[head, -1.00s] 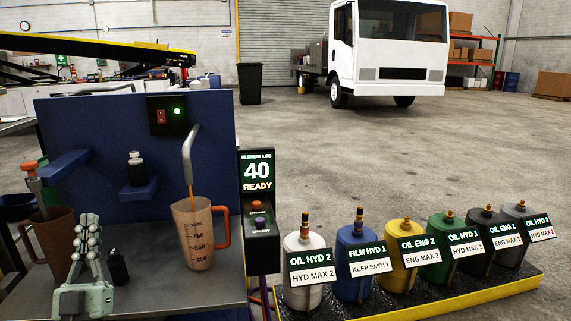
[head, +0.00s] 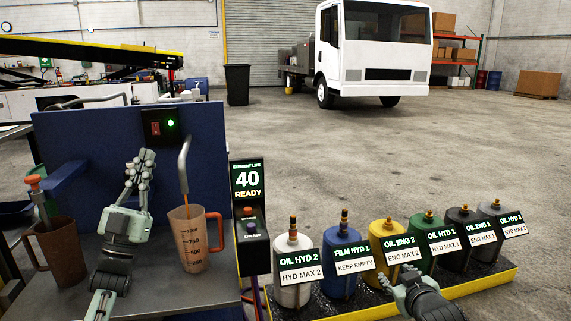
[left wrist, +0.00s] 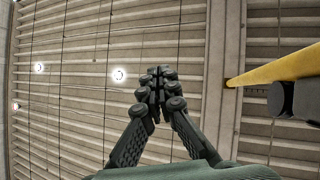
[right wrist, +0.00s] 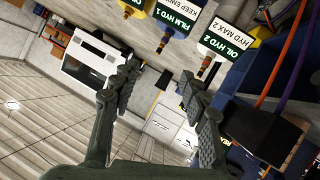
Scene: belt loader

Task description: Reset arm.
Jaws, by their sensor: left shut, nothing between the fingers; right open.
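My left gripper (head: 140,170) is raised over the work table, in front of the blue panel and left of the clear-brown measuring jug. It points upward, and its fingers meet with nothing between them in the left wrist view (left wrist: 160,78). My right gripper (head: 388,280) shows at the lower right of the head view, close in front of the row of labelled canisters. Its fingers are spread apart and empty in the right wrist view (right wrist: 165,85).
The measuring jug (head: 189,245) stands under a bent spout (head: 184,160). A darker jug (head: 60,255) stands at the left. A display box (head: 247,185) reads 40 READY. Several canisters, including a white one (head: 293,243), stand in a yellow-edged tray (head: 490,287). Open floor lies beyond.

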